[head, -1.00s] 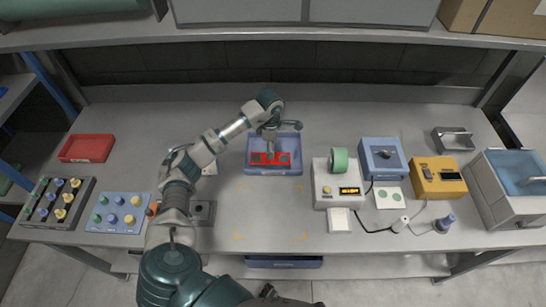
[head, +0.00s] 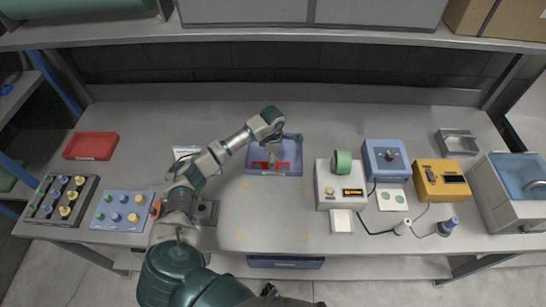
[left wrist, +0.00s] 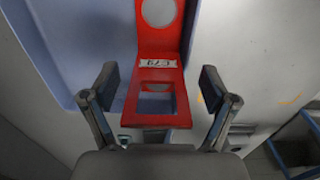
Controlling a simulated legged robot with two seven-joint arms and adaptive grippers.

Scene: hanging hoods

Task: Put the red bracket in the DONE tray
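The red bracket (head: 283,167) is in the blue tray (head: 292,145) at the middle back of the bench, partly hidden by my left gripper (head: 270,152). In the left wrist view the bracket (left wrist: 158,42) has a round hole, a small printed label and a square opening. There my left gripper (left wrist: 157,85) is open, with one finger on each side of the bracket and visible gaps between. No lettering reading DONE is legible on any tray. My right gripper does not show.
A red tray (head: 91,146) sits at the back left, behind two knob panels (head: 122,212). A white device with green tape (head: 343,162), a blue box (head: 385,158) and a yellow meter (head: 441,178) stand right. The front middle is clear.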

